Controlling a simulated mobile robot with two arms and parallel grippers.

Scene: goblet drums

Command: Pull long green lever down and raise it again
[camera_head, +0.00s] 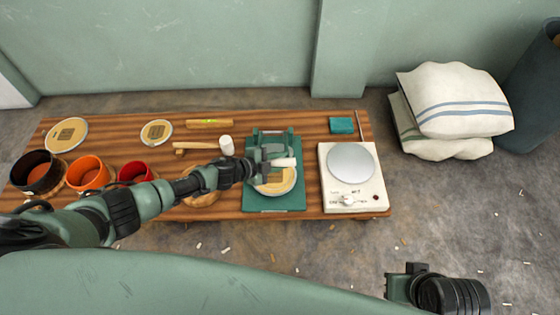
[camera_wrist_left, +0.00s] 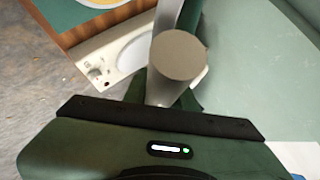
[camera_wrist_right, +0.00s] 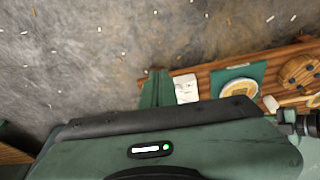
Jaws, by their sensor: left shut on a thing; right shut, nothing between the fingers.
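The press stands on a green base plate (camera_head: 257,203) at the middle right of the table. A round tan and cream drum head piece (camera_head: 281,183) lies on the plate. The lever's pale grip (camera_head: 286,162) sticks out to the right above it. My left gripper (camera_head: 268,160) reaches over the press and is shut on this grip. In the left wrist view a grey cylinder, the grip's end (camera_wrist_left: 178,55), stands between the fingers. My arm hides much of the lever and frame. My right gripper (camera_wrist_right: 156,88) is shut and empty, over the floor in front of the table.
A white scale (camera_head: 352,190) with a round plate stands right of the press. A mallet (camera_head: 227,146) lies to the left behind my left arm. Black, orange (camera_head: 88,172) and red pots stand at the left. Folded sacks (camera_head: 455,100) lie right of the table (camera_head: 310,130).

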